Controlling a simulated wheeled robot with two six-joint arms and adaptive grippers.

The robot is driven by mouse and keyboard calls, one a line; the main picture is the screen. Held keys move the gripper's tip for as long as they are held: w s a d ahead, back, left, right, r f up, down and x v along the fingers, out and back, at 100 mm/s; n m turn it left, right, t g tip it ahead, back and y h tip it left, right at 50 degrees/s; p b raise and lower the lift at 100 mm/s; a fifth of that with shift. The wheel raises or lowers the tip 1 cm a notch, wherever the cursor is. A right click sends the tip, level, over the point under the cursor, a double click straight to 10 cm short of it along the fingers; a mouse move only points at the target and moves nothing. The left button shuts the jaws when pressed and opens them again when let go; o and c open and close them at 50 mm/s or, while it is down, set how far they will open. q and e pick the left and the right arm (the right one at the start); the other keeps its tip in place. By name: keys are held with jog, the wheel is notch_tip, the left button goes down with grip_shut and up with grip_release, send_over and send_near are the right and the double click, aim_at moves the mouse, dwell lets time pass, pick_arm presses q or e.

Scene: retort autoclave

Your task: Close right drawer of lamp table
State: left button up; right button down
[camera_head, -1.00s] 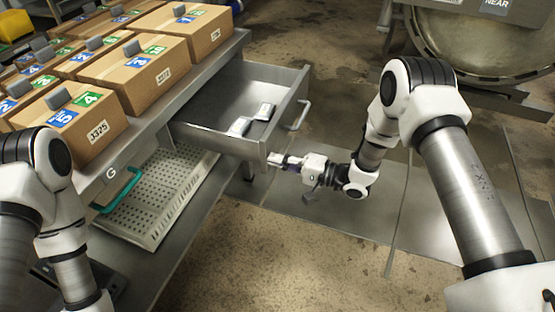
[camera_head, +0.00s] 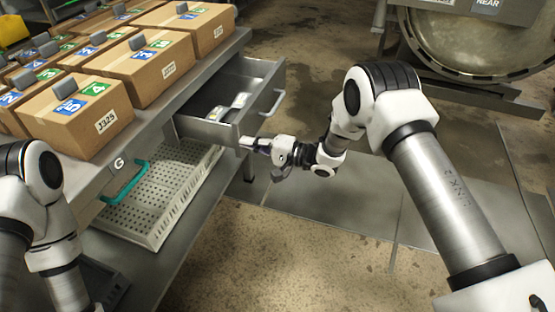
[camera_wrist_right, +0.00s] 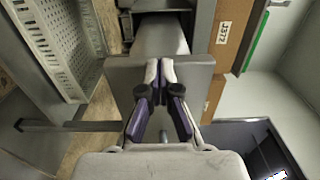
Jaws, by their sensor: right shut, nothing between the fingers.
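The grey metal drawer (camera_head: 210,131) sticks out partway from the right end of the metal table (camera_head: 150,115), with a bar handle (camera_head: 273,102) on its front. Small pale items (camera_head: 217,113) lie inside it. My right gripper (camera_head: 246,143) is shut and empty, its tips at the near edge of the drawer front, apparently touching. In the right wrist view the shut fingers (camera_wrist_right: 160,75) lie against the drawer's grey panel (camera_wrist_right: 125,75). My left arm is at the left edge; its gripper is out of frame.
Several labelled cardboard boxes (camera_head: 140,64) stand on the tabletop. A large round metal vessel (camera_head: 470,45) stands at the back right. The floor right of the drawer is open.

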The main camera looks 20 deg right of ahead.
aim_at(200, 131)
jog(key=b+x, duration=0.2)
jog(key=x, duration=0.4)
jog(key=b+x, duration=0.1)
jog(key=x, duration=0.6)
jog(key=shift+w+a+f+b, duration=0.15)
jog(key=shift+w+f+b, duration=0.1)
jog(key=shift+b, duration=0.15)
jog(key=shift+x, duration=0.9)
jog(key=shift+r, duration=0.2)
